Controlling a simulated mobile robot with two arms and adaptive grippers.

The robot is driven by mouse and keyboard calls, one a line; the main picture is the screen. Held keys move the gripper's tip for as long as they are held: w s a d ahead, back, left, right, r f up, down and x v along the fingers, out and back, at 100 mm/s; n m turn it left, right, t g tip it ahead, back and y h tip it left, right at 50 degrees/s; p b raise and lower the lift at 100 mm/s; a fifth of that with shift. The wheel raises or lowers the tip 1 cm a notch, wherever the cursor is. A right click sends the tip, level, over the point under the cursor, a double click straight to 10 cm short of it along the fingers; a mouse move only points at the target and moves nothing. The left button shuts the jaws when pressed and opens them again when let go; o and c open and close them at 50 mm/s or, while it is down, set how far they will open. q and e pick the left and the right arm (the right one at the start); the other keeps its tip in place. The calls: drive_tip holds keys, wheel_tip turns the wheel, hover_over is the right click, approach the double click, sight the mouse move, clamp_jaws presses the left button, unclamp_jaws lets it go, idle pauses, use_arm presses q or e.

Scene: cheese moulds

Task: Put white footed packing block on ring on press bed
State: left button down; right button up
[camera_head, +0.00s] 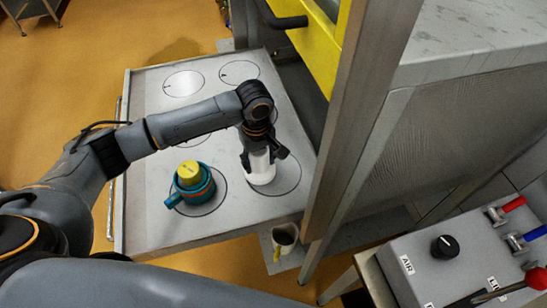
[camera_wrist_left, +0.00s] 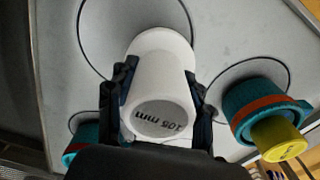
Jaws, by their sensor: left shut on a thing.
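The white footed packing block (camera_head: 262,175) is upright, with its wider foot downward, over a thin black ring (camera_head: 289,188) on the grey bed (camera_head: 240,227). In the head view it appears left of the ring's middle. I cannot tell whether its foot touches the bed. My left gripper (camera_head: 264,153) is shut on its upper part. In the left wrist view the white block (camera_wrist_left: 160,90) sits between both fingers (camera_wrist_left: 160,97), with "105 mm" on its end face, and hides part of a ring (camera_wrist_left: 82,45). My right gripper is not in view.
A teal mould (camera_head: 197,188) with a yellow block (camera_head: 189,171) in its top stands on the neighbouring ring. Further rings at the back are empty. A grey post (camera_head: 352,110) rises close to the bed's right edge. A control box (camera_head: 440,262) stands at lower right.

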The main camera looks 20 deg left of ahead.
use_arm(q)
drive_tip(key=w+d, duration=0.1)
drive_tip(key=w+d+p, duration=0.1)
drive_tip(key=shift+d+r, duration=0.15)
drive_tip(key=shift+d, duration=0.25)
drive_tip(key=shift+w+d+f+p, duration=0.2)
drive_tip(key=shift+d+f+p, duration=0.2)
drive_tip(key=shift+f, duration=0.25)
drive_tip(key=shift+a+f, duration=0.1)
drive_tip(key=shift+f, duration=0.05)
drive_tip(key=shift+s+a, duration=0.1)
drive_tip(key=c, duration=0.6)
unclamp_jaws()
drive_tip(key=shift+f, duration=0.15)
drive_tip(key=shift+o, duration=0.2)
